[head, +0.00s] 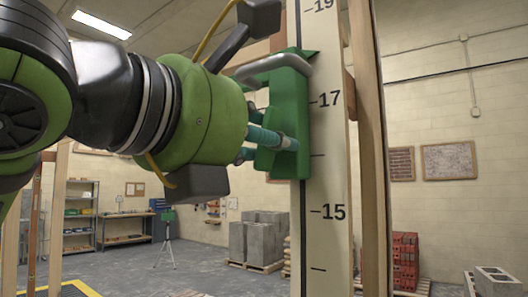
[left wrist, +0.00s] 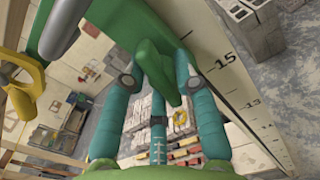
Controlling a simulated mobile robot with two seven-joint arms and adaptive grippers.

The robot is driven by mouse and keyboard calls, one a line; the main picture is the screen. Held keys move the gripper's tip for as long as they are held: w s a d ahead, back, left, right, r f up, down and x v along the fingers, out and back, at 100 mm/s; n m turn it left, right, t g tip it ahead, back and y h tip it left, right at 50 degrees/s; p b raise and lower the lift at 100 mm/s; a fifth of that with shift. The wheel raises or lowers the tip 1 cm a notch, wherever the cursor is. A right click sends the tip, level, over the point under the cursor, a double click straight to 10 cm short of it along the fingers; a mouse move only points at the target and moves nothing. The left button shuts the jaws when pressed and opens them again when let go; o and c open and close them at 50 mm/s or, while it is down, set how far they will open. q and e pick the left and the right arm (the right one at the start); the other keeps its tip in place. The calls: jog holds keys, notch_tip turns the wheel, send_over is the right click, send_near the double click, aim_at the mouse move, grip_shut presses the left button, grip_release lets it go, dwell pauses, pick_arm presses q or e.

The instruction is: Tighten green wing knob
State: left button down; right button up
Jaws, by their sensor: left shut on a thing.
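A green slider block (head: 293,102) with a grey handle (head: 275,66) sits on a white numbered staff (head: 329,184). Its pointed top edge is level with a spot between the 17 and 19 marks. My left gripper (head: 282,142) comes in from the left, with its teal fingers against the block's face. The left gripper is shut on the knob. The fingers hide the knob in the head view. My right gripper is not in view.
Wooden posts (head: 369,150) stand beside the staff. Behind are grey blocks (head: 258,240) on pallets, red bricks (head: 405,257), shelves (head: 80,215) and a tripod instrument (head: 168,228).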

pick_arm(q)
jog(key=m+b, duration=0.1)
jog(key=m, duration=0.1)
jog(key=shift+s+f+m, duration=0.1)
jog(key=shift+m, duration=0.3)
jog(key=m+b, duration=0.1)
jog(key=m, duration=0.2)
jog(key=shift+m, duration=0.3)
jog(key=m, duration=0.3)
jog(key=shift+d+m, duration=0.1)
jog(key=shift+m, duration=0.2)
jog(key=m, duration=0.4)
jog(key=shift+m, duration=0.4)
jog(key=c, duration=1)
grip_release()
jog(key=shift+c, duration=0.2)
jog(key=shift+s, duration=0.1)
